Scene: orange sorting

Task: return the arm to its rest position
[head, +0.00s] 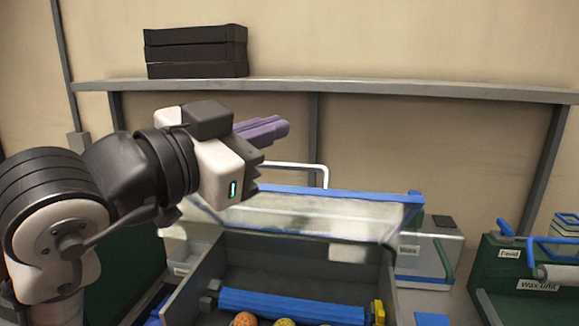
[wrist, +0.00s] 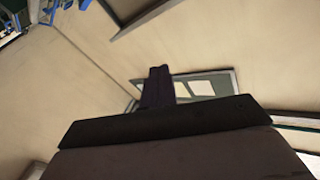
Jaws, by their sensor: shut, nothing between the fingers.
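My gripper (head: 284,128) is at the left of the head view, raised above the grey machine and pointing right. Its purple fingers are together with nothing between them. My arm reaches in from the lower left, bent at the elbow. In the wrist view the dark fingers (wrist: 157,86) stand close together, with wall and a window-like frame behind them.
Below is a grey machine (head: 255,248) with a clear cover, a blue roller (head: 290,306) and several oranges (head: 284,322) at the bottom edge. A shelf (head: 420,93) holds stacked black crates (head: 196,52). Green units (head: 500,270) stand at the right.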

